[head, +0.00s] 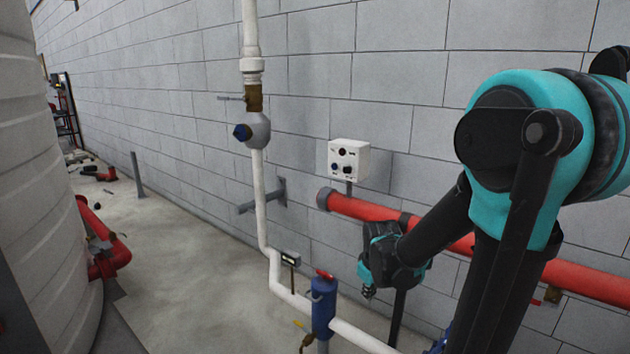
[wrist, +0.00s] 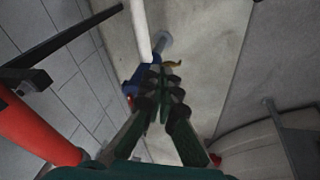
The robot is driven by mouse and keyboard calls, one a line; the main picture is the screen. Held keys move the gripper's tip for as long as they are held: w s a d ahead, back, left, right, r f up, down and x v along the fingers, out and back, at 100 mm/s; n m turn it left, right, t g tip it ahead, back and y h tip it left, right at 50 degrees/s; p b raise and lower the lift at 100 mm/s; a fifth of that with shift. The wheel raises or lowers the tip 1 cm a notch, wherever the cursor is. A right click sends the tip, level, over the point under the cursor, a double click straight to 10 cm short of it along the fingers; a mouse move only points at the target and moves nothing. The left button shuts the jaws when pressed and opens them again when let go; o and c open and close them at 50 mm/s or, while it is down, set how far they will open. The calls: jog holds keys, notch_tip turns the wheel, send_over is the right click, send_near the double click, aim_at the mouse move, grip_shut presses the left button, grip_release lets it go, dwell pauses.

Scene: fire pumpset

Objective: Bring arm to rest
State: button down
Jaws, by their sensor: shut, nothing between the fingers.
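My arm, teal and black, fills the right side of the head view and bends down toward the pipes. My gripper (head: 368,292) hangs at its end, pointing down, in front of the red pipe and to the right of the blue fitting. In the wrist view my gripper (wrist: 163,80) has its fingertips together with nothing between them. The blue fitting (wrist: 142,80) with the white pipe (wrist: 140,30) shows beyond the fingertips there. I cannot tell from these views how far the fingertips are from it.
A red pipe (head: 362,210) runs along the block wall behind my arm. A small control box (head: 348,160) is on the wall. The blue fitting (head: 323,305) sits on the white pipe (head: 259,190). A large ribbed tank (head: 40,190) stands left. The floor (head: 170,260) between is clear.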

jog(key=s+d+m, duration=0.2)
jog(key=s+m, duration=0.1)
jog(key=s, duration=0.3)
jog(key=s+d+f+m, duration=0.1)
jog(key=s+m, duration=0.2)
jog(key=s, duration=0.3)
jog(key=shift+s+d+f+m+t, duration=0.3)
jog(key=shift+s+d+m, duration=0.1)
